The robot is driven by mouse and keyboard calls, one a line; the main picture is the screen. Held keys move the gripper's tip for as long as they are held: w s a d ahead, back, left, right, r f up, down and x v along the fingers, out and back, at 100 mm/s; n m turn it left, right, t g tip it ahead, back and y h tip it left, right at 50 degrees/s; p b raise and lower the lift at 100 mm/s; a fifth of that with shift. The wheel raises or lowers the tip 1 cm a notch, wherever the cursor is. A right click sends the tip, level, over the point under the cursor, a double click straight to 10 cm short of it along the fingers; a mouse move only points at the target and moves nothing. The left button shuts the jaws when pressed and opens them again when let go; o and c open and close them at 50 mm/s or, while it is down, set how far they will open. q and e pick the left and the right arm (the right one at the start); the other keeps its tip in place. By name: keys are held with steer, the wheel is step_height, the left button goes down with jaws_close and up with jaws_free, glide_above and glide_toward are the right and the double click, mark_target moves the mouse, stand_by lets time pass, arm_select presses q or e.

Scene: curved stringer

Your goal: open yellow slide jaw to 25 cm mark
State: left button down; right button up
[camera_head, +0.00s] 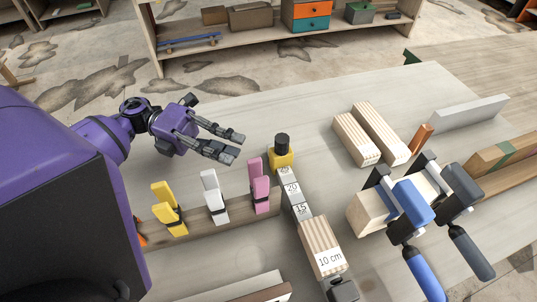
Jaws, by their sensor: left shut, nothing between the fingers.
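The yellow slide jaw (282,158) with a black knob (282,141) sits at the far end of a grey bar. The bar carries number labels; 15 (300,209) and 20 (291,188) are readable. The small label right beside the jaw (284,171) looks like 25, and the jaw stands just past it. The near end of the bar meets a striped wooden block labelled 10 cm (325,252). My left gripper (239,146) is shut and empty, left of the yellow jaw and apart from it. My right gripper is not in view.
Yellow (168,210), white (213,197) and pink (259,187) clips stand on a wooden strip left of the bar. Blue and grey clamps (410,195) grip a wooden piece at right. Two striped blocks (370,135) lie behind. The table's back left is clear.

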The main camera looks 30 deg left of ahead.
mark_target(281, 150)
arm_select(q)
steer(key=shift+s+a+r+n+t, duration=0.2)
steer(key=shift+s+a+n+t, duration=0.25)
steer(key=shift+n, duration=0.45)
steer(key=shift+w+d+r, duration=0.1)
steer(key=shift+d, duration=0.25)
steer(key=d, duration=0.1)
steer(key=d+p, duration=0.1)
steer(key=d, duration=0.2)
steer(key=shift+w+d+r+p, duration=0.2)
steer(key=shift+w+p, duration=0.1)
steer(key=shift+p, duration=0.05)
steer(key=d, duration=0.2)
steer(key=w+d+p, duration=0.1)
steer(key=shift+d+f, duration=0.1)
steer(key=shift+d, duration=0.25)
steer(key=shift+d+f, duration=0.15)
steer(key=shift+d, duration=0.35)
arm_select(e)
steer(key=a+r, duration=0.1)
steer(key=w+a+r, duration=0.1)
steer(key=r, duration=0.1)
steer(key=shift+a, duration=0.4)
